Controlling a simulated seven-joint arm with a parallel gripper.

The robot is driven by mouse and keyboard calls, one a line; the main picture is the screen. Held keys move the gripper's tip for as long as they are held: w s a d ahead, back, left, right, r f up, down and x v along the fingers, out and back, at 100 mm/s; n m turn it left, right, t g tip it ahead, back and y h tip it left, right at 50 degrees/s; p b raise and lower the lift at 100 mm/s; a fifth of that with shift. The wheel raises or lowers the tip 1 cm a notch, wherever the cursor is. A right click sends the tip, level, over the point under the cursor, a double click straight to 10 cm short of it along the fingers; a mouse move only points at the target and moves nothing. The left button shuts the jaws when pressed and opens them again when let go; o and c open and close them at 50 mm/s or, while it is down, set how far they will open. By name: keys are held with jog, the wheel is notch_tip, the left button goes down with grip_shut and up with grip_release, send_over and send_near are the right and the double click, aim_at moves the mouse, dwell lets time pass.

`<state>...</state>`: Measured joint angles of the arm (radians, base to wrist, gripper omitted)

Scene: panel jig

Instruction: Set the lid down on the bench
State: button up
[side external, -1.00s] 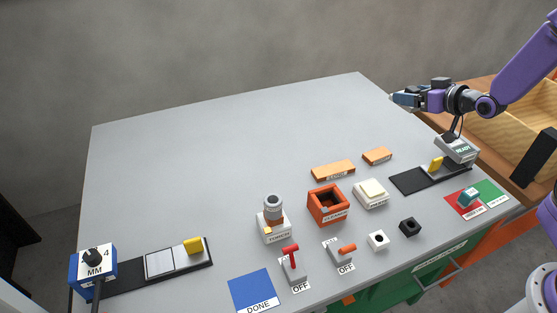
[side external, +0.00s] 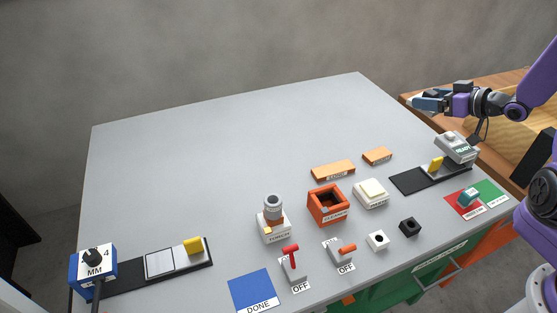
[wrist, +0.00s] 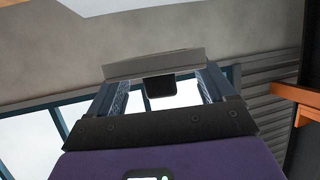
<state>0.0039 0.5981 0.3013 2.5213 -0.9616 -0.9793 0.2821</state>
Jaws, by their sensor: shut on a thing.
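My gripper (side external: 418,104) is held above the bench's far right corner in the side view, pointing left. In the wrist view its two fingers (wrist: 161,82) are closed on a flat pale grey plate, which I take to be the lid (wrist: 150,66). A black block (wrist: 159,88) shows between the fingers, just under the plate. In the side view the lid cannot be made out clearly. The grey bench (side external: 210,150) is below and to the left of my gripper; the lid is off its surface.
An open orange box (side external: 315,208), two orange slabs (side external: 333,170) (side external: 377,156), a grey READY unit (side external: 458,147), switches (side external: 293,268) and small blocks (side external: 410,227) crowd the front and right. A wooden crate (side external: 520,110) stands beyond the right edge. The bench's back and left-middle are clear.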

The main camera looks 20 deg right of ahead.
jog(key=shift+s+d+f, duration=0.1)
jog(key=shift+s, duration=0.7)
jog(key=s+a+f+n+y, duration=0.2)
jog(key=s+a, duration=0.1)
jog(key=s, duration=1.3)
send_over(438, 220)
notch_tip(438, 220, down, 14)
jog(key=shift+r+g, duration=0.25)
jog(key=shift+g, duration=0.05)
jog(key=shift+f, duration=3.95)
jog(key=shift+f, duration=0.2)
jog(key=o, duration=0.9)
